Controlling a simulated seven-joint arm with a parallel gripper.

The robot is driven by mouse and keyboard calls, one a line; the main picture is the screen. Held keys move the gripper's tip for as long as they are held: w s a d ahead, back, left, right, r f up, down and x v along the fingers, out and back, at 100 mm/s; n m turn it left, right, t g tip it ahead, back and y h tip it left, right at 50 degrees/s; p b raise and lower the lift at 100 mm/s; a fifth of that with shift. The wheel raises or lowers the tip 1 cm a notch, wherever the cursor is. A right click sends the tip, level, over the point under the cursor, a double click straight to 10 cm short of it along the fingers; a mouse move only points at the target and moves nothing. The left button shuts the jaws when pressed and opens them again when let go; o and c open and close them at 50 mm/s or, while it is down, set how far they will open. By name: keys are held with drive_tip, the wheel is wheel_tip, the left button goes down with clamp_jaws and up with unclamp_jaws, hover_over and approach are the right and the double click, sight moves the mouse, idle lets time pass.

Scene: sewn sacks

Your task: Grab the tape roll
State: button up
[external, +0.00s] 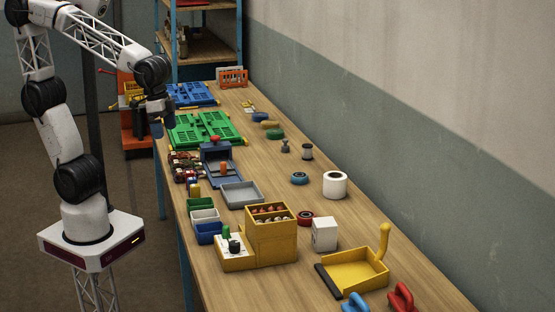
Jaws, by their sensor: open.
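A white roll (335,187) with a dark centre is the largest, right of the middle. Green (275,135), tan (269,125) and blue (260,117) roll-like pieces lie farther back. My gripper (160,126) is open at the bench's left edge, by the green board, well away from all the rolls; its fingers look small and dark.
A green board (205,129) and a blue board (191,95) lie at the back left. A yellow box (271,234), bins, a grey tray (241,194), a white cube (324,234) and a yellow dustpan (355,272) crowd the front. Bare wood surrounds the white roll; the wall borders the right.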

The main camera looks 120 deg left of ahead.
drive_tip(key=w+a+n, duration=0.2)
drive_tip(key=w+a, duration=0.2)
drive_tip(key=w, duration=0.3)
drive_tip(key=w+a+n, duration=0.3)
drive_tip(key=w+a, duration=0.1)
drive_tip(key=w, duration=0.4)
drive_tip(key=n+g, duration=0.2)
drive_tip(key=n, duration=0.8)
approach(336, 175)
wheel_tip(336, 175, down, 5)
drive_tip(key=shift+f, duration=0.1)
drive_tip(key=shift+a+f+n, duration=0.15)
drive_tip(key=shift+a+n, duration=0.05)
drive_tip(key=shift+n, duration=0.1)
drive_tip(key=shift+f, duration=0.1)
drive_tip(key=shift+f, duration=1.2)
drive_tip(key=shift+f, duration=0.1)
